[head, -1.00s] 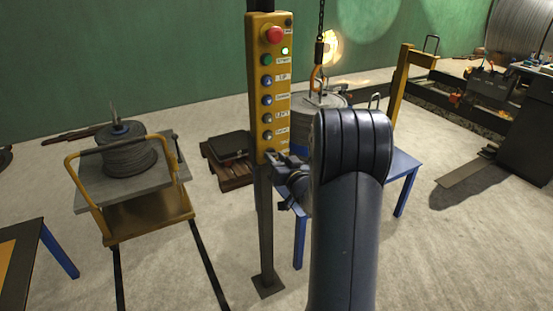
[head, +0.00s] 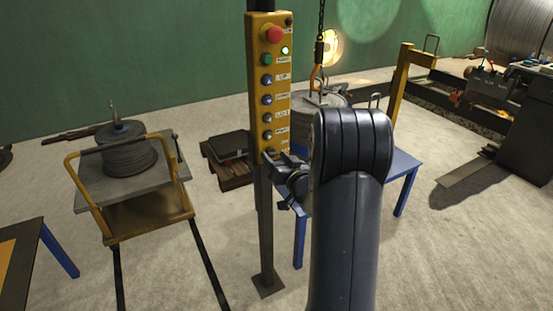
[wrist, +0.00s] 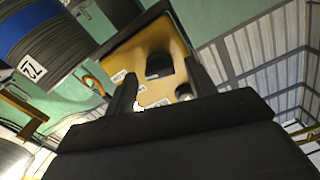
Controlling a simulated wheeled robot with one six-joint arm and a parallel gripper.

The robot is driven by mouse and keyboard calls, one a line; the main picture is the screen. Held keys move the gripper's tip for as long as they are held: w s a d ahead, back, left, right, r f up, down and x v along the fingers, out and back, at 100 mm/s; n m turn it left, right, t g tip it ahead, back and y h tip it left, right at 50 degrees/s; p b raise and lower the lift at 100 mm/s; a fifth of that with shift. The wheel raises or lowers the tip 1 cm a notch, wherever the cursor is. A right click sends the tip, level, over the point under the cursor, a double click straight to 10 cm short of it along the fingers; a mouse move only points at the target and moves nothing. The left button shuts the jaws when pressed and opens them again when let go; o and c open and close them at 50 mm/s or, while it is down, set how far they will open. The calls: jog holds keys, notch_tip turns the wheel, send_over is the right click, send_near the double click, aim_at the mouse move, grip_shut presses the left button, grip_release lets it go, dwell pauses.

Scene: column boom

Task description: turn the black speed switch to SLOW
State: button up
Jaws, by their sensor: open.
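The yellow control box (head: 270,85) stands on a dark post, its front carrying a red button, a lit green lamp and several labelled buttons. In the wrist view the yellow panel (wrist: 143,62) shows from close up and tilted. A black knob (wrist: 158,66), which looks like the speed switch, sits on it between my fingers in the picture; its pointer setting cannot be read. A rounded grey button (wrist: 184,92) shows near the right finger. My gripper (head: 272,156) is open at the lower end of the box; it also shows in the wrist view (wrist: 162,88). Contact cannot be told.
A blue table (head: 402,165) with a cable drum (head: 318,100) under a hanging hook (head: 316,80) stands behind my arm. A yellow cart (head: 150,205) with a spool (head: 128,155) is at left. Open floor lies between.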

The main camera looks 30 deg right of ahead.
jog(key=s, duration=1)
jog(key=shift+s+d, duration=0.2)
jog(key=shift+s, duration=0.2)
jog(key=shift+w, duration=0.1)
jog(key=w, duration=1)
jog(key=shift+w+a, duration=0.2)
jog(key=shift+w, duration=0.2)
jog(key=shift+s, duration=0.1)
